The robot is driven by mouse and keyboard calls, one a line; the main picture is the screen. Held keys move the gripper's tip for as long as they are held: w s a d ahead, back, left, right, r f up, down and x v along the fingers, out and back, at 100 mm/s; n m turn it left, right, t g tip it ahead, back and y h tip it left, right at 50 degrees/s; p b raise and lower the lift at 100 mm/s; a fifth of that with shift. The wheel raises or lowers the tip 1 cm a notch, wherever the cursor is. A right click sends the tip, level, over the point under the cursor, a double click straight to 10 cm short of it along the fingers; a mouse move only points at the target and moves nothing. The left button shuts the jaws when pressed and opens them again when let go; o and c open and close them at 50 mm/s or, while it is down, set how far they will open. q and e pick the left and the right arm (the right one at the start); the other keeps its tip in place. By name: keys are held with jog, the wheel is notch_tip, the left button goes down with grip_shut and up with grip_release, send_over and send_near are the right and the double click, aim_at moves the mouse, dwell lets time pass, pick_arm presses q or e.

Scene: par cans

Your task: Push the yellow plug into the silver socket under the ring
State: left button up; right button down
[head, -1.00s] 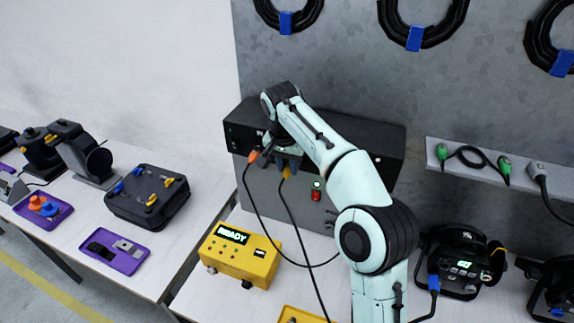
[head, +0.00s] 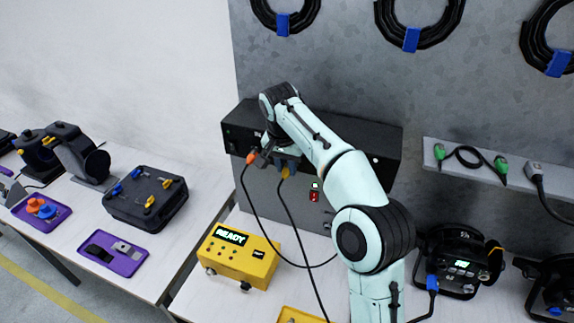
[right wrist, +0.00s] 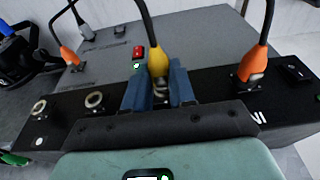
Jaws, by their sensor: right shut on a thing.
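My right gripper (right wrist: 159,84) is shut on the yellow plug (right wrist: 157,60), with one blue finger on each side of it. A black cable leaves the plug's back. The plug is at the front of a black panel box, and it also shows in the head view (head: 286,172) below the right gripper (head: 283,160). A little silver metal shows between the fingers; I cannot tell whether it is the plug's tip or the silver socket, or how deep the plug sits. The ring mark is hidden. My left gripper is not in view.
An orange plug (right wrist: 252,66) sits in the black panel box (right wrist: 215,115) beside my gripper. Two empty silver-rimmed sockets (right wrist: 95,100) (right wrist: 38,107) are on the other side. A red switch (right wrist: 138,52) is near the plug. A yellow READY box (head: 240,255) stands on the table.

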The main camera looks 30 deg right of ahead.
jog(key=shift+w+d, duration=0.6)
jog(key=shift+d, duration=0.15)
dwell(2.2)
jog(key=c, duration=0.9)
grip_release()
jog(key=shift+o, duration=0.2)
jog(key=v, duration=0.6)
jog(key=shift+r, duration=0.4)
jog(key=shift+s+a+r, duration=0.1)
jog(key=shift+r, duration=0.25)
